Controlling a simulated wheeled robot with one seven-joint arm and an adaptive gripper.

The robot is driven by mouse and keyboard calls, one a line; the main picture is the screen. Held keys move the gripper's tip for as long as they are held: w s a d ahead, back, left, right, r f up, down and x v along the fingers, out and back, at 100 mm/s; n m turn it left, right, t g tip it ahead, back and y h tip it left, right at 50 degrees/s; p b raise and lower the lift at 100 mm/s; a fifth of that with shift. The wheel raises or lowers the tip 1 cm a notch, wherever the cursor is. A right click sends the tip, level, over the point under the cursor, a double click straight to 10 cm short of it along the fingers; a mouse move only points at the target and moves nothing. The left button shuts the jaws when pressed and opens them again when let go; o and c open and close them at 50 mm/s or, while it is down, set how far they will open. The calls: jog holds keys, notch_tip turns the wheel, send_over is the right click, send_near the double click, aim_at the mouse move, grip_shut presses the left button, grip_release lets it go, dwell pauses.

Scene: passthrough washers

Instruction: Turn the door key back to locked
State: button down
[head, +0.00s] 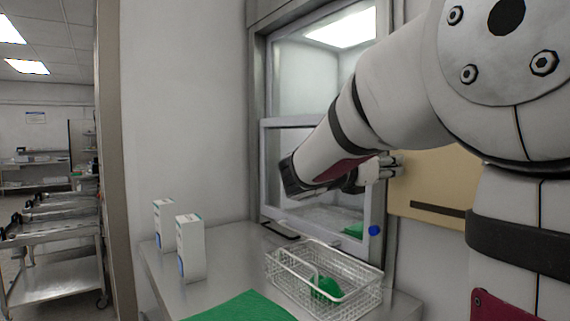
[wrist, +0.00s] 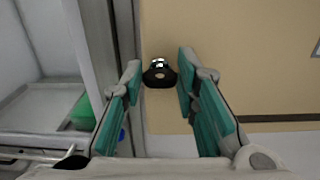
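The door key shows in the wrist view as a dark, rounded key head (wrist: 159,78) with a shiny metal part at its top, against a beige panel (wrist: 240,60). My gripper (wrist: 160,66) is open, with one teal-padded finger on each side of the key and a visible gap to both. I cannot tell how far the fingertips are from the panel. In the head view my gripper (head: 392,166) is at the right side of the hatch frame, in front of the beige panel (head: 430,180). The key is not distinguishable there.
A glazed hatch (head: 310,160) has a metal frame and a blue knob (head: 375,230). Below, a steel counter (head: 220,287) holds a wire basket (head: 355,300) with a green item, two white boxes (head: 190,248) and a green cloth (head: 240,307). Carts stand at far left.

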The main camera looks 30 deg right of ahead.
dwell(0.3)
jog(key=m+b, duration=1.2)
jog(key=b, duration=0.1)
jog(key=m+b, duration=0.5)
jog(key=b, duration=0.1)
jog(key=shift+s+f+m+b, duration=0.15)
jog(key=shift+f+m+b, duration=0.2)
jog(key=shift+m, duration=0.05)
jog(key=shift+r, duration=0.1)
jog(key=c, duration=1.2)
grip_release()
jog(key=shift+c, duration=0.2)
